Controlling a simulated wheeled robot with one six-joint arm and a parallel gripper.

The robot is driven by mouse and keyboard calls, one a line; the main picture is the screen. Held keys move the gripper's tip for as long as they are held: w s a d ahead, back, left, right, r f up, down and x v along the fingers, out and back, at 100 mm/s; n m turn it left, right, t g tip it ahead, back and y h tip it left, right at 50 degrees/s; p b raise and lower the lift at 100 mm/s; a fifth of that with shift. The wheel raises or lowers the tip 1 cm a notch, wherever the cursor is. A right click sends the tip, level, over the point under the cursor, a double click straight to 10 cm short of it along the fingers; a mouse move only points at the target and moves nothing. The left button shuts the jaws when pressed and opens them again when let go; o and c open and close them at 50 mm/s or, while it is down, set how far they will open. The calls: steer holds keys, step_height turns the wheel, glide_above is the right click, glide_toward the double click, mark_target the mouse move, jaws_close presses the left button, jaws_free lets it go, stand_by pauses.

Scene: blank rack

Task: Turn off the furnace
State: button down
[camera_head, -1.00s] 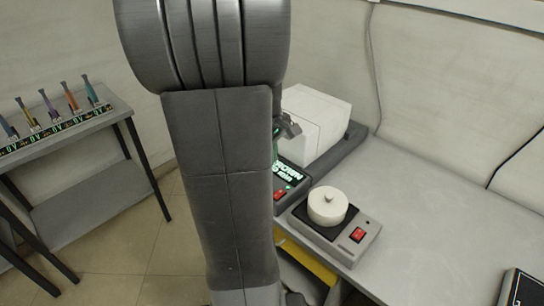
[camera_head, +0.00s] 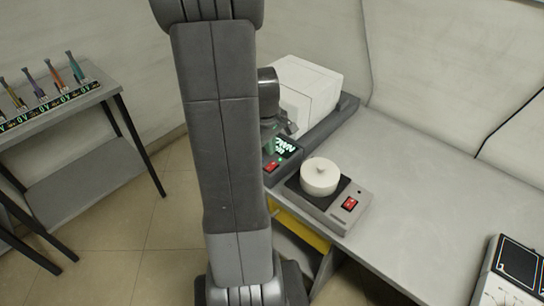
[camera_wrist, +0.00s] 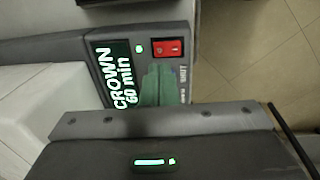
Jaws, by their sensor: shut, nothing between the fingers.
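The furnace is a white box (camera_head: 308,88) on a dark grey base, against the back wall. Its front panel has a lit display (camera_head: 287,147) and a red switch (camera_head: 271,166). In the wrist view the display (camera_wrist: 122,75) reads "CROWN 60 min", with a green light beside it and the red switch (camera_wrist: 168,47) to the right. My gripper (camera_wrist: 160,78) has green fingers, shut and empty, over the panel just below the switch in the picture. I cannot tell whether they touch the panel. In the head view my arm partly hides my gripper (camera_head: 270,142).
A hot plate (camera_head: 331,212) with a round white piece on top and its own red switch stands right of the panel. Another device (camera_head: 516,262) is at the lower right. A side rack (camera_head: 80,98) at left holds several coloured tools. The bench middle is clear.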

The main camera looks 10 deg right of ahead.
mark_target(270, 167)
steer(key=shift+w+d+f, duration=0.1)
steer(key=shift+d+f, duration=0.05)
steer(key=shift+f, duration=1.1)
steer(key=shift+w+d+f, duration=0.1)
steer(key=shift+f, duration=1.15)
steer(key=shift+f, duration=0.2)
steer(key=shift+s, duration=0.1)
steer(key=shift+s+a+f, duration=0.1)
steer(key=shift+s+a, duration=0.15)
steer(key=shift+s, duration=0.05)
steer(key=shift+s+a, duration=0.2)
steer(key=shift+a, duration=0.15)
